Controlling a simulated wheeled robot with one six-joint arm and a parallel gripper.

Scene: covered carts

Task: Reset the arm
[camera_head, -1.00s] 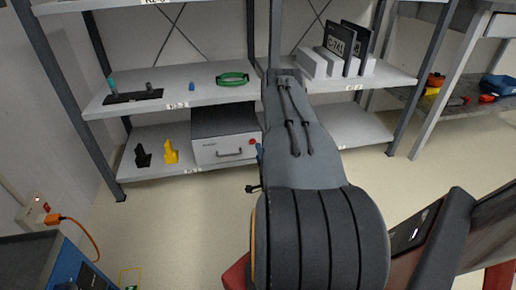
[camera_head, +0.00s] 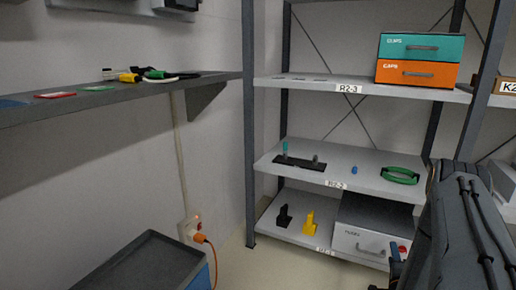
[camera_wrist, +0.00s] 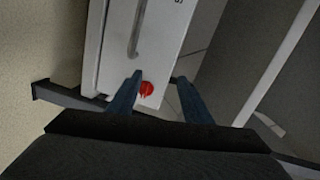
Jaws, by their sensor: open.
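My gripper (camera_wrist: 158,95) is open in the wrist view, with its two dark blue fingers apart and nothing between them that it holds. Beyond the fingertips is the white front of a drawer box (camera_wrist: 118,55) with a handle and a red round button (camera_wrist: 147,88). In the head view my arm (camera_head: 460,235) stands at the lower right, and the same drawer box (camera_head: 355,240) is on the bottom shelf just left of it. The fingers are mostly hidden behind the arm in the head view.
A shelf rack (camera_head: 300,165) holds a green ring (camera_head: 400,175), a black figure (camera_head: 284,216), a yellow figure (camera_head: 309,223), and a teal-and-orange drawer unit (camera_head: 420,60). A wall shelf (camera_head: 130,98) is at left. A dark-topped cart (camera_head: 150,262) stands at lower left.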

